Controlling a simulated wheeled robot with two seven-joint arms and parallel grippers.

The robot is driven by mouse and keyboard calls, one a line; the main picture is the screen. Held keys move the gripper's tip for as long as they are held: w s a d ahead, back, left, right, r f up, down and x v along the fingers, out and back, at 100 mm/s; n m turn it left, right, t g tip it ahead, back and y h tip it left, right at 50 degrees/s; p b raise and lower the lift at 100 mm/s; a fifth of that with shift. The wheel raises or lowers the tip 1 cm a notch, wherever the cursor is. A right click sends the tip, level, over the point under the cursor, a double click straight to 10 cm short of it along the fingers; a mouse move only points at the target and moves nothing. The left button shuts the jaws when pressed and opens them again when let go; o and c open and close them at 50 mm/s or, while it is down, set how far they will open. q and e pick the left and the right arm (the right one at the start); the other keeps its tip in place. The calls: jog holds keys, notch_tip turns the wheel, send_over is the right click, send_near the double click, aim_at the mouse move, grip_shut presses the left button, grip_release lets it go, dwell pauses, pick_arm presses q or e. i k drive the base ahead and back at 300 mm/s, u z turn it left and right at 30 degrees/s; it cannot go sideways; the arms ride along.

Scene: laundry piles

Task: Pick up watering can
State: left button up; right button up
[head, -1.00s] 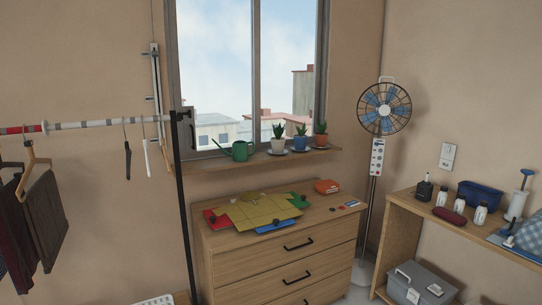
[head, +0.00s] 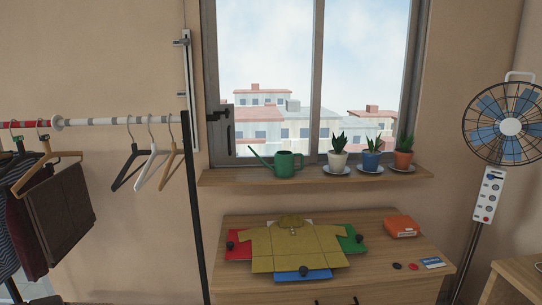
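The green watering can (head: 285,165) stands upright on the wooden window sill shelf (head: 230,178), left of the potted plants. Its thin spout points up to the left and its handle is on the right. Neither of my grippers shows in the head view.
A wooden dresser (head: 400,270) stands below the sill with a yellow shirt (head: 290,246) on a coloured folding board and an orange box (head: 401,226). Several potted plants (head: 371,155) sit right of the can. A clothes rack's black post (head: 194,215) stands left; a fan (head: 509,125) stands right.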

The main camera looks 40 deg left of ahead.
aim_at(283, 160)
jog(key=u, duration=0.85)
jog(key=i, duration=1.1)
jog(key=u, duration=1.25)
